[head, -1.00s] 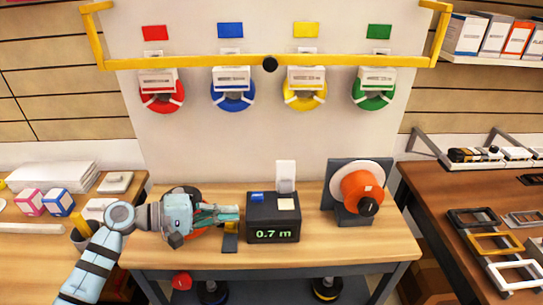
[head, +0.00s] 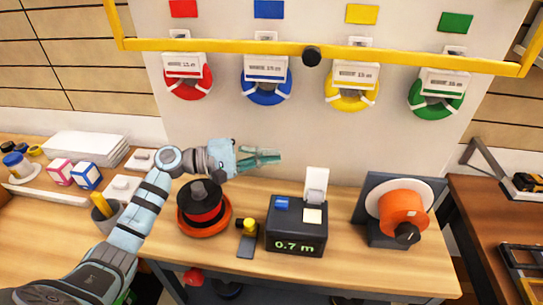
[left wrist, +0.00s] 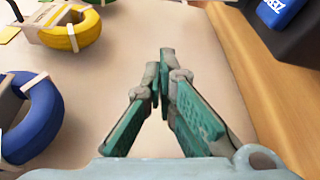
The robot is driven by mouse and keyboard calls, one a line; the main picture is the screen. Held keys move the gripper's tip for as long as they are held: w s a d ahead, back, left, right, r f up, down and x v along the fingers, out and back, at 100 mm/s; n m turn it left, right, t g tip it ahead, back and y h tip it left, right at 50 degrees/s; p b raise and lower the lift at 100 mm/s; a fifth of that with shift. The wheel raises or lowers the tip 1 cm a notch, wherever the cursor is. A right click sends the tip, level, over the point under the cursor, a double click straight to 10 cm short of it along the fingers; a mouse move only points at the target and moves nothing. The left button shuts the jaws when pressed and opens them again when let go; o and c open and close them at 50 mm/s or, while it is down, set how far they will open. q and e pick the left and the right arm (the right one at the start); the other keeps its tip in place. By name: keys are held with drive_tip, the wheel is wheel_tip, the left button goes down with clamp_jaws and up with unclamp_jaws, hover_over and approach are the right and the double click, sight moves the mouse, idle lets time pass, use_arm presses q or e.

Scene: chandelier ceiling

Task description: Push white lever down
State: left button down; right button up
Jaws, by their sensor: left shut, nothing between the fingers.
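The white lever (head: 316,184) stands upright at the back of a dark box (head: 285,234) with a lit "0.7 m" display. The box has a blue button (head: 282,203) and a white square button (head: 312,216) on top. My left gripper (head: 279,156) is in the air above and left of the lever, pointing right, apart from it. Its teal fingers (left wrist: 162,62) are shut and empty in the left wrist view. The dark box shows partly at that view's upper right (left wrist: 291,30); the lever is not visible there. My right gripper is not in view.
A black and red spool (head: 203,212) on an orange base and a small yellow-topped device (head: 248,228) stand left of the box. An orange reel (head: 402,212) stands right. A yellow bar (head: 230,47) and colored rings hang on the panel behind.

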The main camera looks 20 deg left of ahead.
sight(316, 185)
use_arm(q)
drive_tip(key=d+p, duration=0.2)
drive_tip(key=d, duration=0.5)
drive_tip(key=shift+w+p, duration=0.3)
drive_tip(key=shift+w, duration=0.05)
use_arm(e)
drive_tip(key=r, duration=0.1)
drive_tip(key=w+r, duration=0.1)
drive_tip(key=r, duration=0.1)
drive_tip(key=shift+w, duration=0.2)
use_arm(q)
drive_tip(key=shift+d+r, duration=0.1)
drive_tip(key=shift+d, duration=0.1)
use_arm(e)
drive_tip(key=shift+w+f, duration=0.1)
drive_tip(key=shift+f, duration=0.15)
